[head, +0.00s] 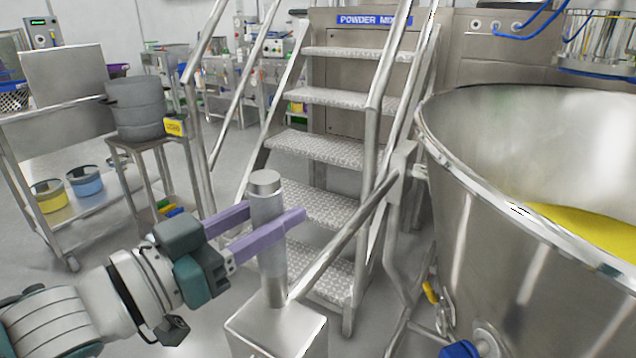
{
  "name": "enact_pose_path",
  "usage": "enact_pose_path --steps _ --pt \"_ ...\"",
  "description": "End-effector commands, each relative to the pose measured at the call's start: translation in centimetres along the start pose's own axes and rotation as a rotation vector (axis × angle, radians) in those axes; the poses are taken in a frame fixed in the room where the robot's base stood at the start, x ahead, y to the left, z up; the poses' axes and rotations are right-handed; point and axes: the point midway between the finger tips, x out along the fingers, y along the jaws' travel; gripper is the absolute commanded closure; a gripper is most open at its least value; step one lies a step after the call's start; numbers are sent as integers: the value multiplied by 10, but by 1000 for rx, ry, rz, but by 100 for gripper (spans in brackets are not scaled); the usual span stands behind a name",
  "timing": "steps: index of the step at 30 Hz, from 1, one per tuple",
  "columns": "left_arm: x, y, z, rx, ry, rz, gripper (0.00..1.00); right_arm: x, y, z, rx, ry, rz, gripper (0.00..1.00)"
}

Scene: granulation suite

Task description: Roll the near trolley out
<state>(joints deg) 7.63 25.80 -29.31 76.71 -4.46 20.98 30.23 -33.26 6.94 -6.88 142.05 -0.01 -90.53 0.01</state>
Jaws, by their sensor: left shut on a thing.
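The near trolley seems to be the one carrying a large steel bowl (465,225) with yellow powder (590,230) inside, at the right of the head view. An upright steel post (265,183) with a round cap stands on a steel box (275,335) at the bottom middle. A sloping bar (345,240) runs from near the post's foot up towards the bowl's frame. My left gripper (276,217) is shut on the post, its purple fingers on either side of it. The trolley's wheels are not visible. My right gripper is out of view.
Steel steps (320,147) with handrails rise behind the post. At left, a shelved cart (60,125) holds buckets, and a stand (150,143) carries a grey pot (137,108). Some grey floor (225,150) is clear between the stand and the steps.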

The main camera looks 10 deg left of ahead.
Motion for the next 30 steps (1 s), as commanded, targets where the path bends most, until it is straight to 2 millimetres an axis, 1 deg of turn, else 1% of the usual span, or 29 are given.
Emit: enact_pose_path --steps 1,29,30 --pt "-4 4 12 0 -30 3 100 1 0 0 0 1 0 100" --pt "-4 4 13 -1 -30 4 100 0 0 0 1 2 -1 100" --pt "-4 5 13 -1 -30 4 51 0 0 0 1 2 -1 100"
